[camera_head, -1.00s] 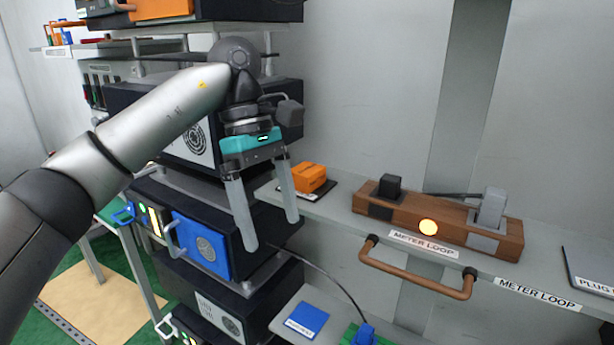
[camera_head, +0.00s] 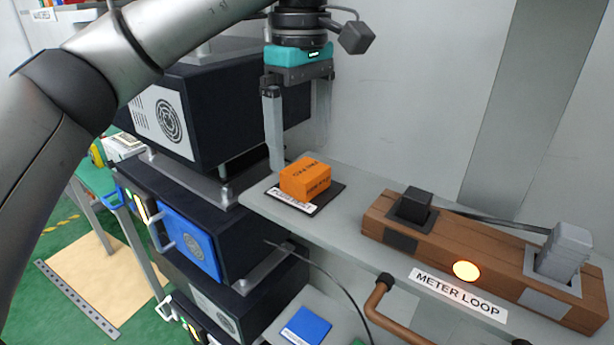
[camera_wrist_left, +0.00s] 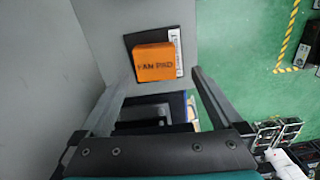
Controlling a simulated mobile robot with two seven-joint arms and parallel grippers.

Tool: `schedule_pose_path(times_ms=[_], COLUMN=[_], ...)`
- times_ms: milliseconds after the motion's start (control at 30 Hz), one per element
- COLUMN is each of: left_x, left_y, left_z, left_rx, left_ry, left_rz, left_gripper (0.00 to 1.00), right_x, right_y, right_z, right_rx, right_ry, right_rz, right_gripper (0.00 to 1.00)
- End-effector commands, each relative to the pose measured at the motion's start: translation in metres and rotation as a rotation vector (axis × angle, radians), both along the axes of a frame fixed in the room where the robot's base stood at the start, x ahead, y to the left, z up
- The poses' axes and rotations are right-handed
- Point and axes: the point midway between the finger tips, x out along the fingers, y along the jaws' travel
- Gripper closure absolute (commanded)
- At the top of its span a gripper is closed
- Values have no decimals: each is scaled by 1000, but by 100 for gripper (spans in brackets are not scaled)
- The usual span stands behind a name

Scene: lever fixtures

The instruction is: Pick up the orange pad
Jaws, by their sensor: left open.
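The orange pad (camera_head: 305,180) is a small block with dark lettering. It sits on a black mat (camera_head: 327,200) with a white label, at the left end of the grey shelf. In the left wrist view the orange pad (camera_wrist_left: 155,62) reads "FAN PAD" and lies beyond the fingertips, roughly between their lines. My left gripper (camera_head: 298,160) is open and empty, pointing down above and just behind the pad. In the left wrist view its two fingers (camera_wrist_left: 160,80) are spread apart. My right gripper is not in view.
A wooden block with levers (camera_head: 485,250), labelled METER LOOP, stands to the right on the same shelf, with a copper rail (camera_head: 378,300) in front. Dark equipment boxes (camera_head: 215,105) stand at left. A blue pad (camera_head: 306,326) lies on a lower shelf. The wall is close behind.

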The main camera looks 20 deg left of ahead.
Motion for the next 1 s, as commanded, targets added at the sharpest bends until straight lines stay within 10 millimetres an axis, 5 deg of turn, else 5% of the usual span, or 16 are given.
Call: schedule_pose_path(times_ms=[333, 667, 1000], left_x=[3, 3, 3], left_y=[-4, -5, -5], left_z=[-45, -52, -51], left_rx=[0, -1, -1], left_ry=[1, -1, -1], left_rz=[0, 0, 0], left_gripper=[0, 1, 39], right_x=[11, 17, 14], right_y=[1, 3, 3], right_z=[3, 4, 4], right_rx=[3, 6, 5], right_ry=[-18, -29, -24], right_rz=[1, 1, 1], right_gripper=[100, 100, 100])
